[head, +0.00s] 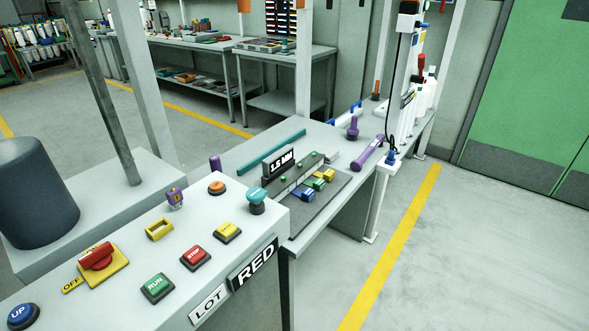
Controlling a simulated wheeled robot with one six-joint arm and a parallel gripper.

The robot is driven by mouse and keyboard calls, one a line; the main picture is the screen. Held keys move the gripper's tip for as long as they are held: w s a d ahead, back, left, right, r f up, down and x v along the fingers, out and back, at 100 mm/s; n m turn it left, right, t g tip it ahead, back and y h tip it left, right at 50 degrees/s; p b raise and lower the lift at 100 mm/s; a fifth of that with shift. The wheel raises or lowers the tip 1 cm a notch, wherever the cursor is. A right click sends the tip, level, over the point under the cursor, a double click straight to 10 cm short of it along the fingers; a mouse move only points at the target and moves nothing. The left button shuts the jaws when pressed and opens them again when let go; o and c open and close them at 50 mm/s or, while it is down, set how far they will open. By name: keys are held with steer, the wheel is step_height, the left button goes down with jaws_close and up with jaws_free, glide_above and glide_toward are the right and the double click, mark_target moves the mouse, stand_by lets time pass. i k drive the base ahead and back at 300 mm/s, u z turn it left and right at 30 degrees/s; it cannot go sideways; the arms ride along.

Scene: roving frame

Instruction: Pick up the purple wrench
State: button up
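A long purple tool (367,153), which looks like the purple wrench, lies slantwise near the right edge of the grey workbench (330,146). Its ends are too small to make out clearly. A second purple object (353,128) stands upright just behind it to the left. A short purple piece (215,162) shows behind the control panel, partly hidden. My gripper is not in view.
A control panel (120,230) with coloured buttons fills the near left. A black board (318,205) with coloured blocks lies on the workbench. A thin post (397,100) with a cable rises beside the purple tool. Floor at right (480,260) is clear.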

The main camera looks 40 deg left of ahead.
mark_target(356, 166)
steer(key=i, duration=1.6)
steer(key=u, duration=1.4)
steer(key=k, duration=0.45)
steer(key=z, duration=0.75)
steer(key=i, duration=0.7)
steer(key=z, duration=0.15)
